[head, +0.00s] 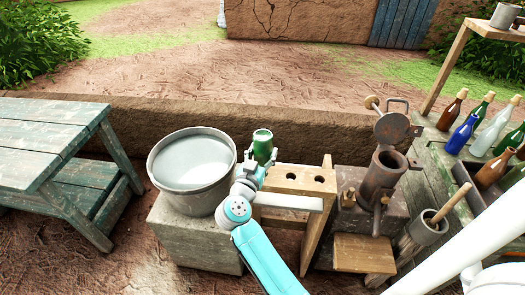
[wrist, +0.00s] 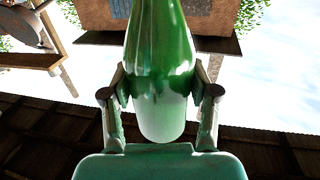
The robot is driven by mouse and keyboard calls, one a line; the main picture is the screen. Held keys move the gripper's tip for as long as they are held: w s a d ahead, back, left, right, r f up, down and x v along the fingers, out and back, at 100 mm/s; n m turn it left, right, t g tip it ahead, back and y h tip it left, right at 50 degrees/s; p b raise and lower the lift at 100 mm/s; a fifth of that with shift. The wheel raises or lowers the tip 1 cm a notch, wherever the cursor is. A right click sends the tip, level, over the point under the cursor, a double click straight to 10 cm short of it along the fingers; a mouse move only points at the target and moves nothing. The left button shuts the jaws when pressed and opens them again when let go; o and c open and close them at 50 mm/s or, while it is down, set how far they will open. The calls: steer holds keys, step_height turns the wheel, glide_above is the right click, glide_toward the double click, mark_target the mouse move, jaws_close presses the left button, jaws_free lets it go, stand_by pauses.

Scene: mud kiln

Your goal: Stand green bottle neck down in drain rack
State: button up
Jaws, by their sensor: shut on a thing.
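My gripper (head: 262,157) is shut on the green bottle (head: 262,141), holding it around its body. The bottle's wide base faces up in the head view, and its lower part is hidden behind my gripper and arm. In the wrist view the bottle (wrist: 160,60) sits between both fingers, its rounded base near my palm and its body narrowing away past the frame edge. The wooden drain rack (head: 285,188) has two dark holes showing. The bottle is at the rack's left end, toward the tub; I cannot tell whether its neck is in a hole.
A metal tub of water (head: 222,190) stands on a stone block just left of the bottle. A rusty iron device (head: 385,172) stands right of the rack. Several bottles stand on the right bench (head: 437,155). A green table (head: 45,135) is at far left; a low mud wall (head: 120,108) runs behind.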

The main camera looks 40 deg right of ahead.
steer(key=shift+f, duration=1.8)
steer(key=o, duration=1.4)
steer(key=shift+c, duration=0.2)
steer(key=shift+f, duration=0.1)
steer(key=v, duration=1.2)
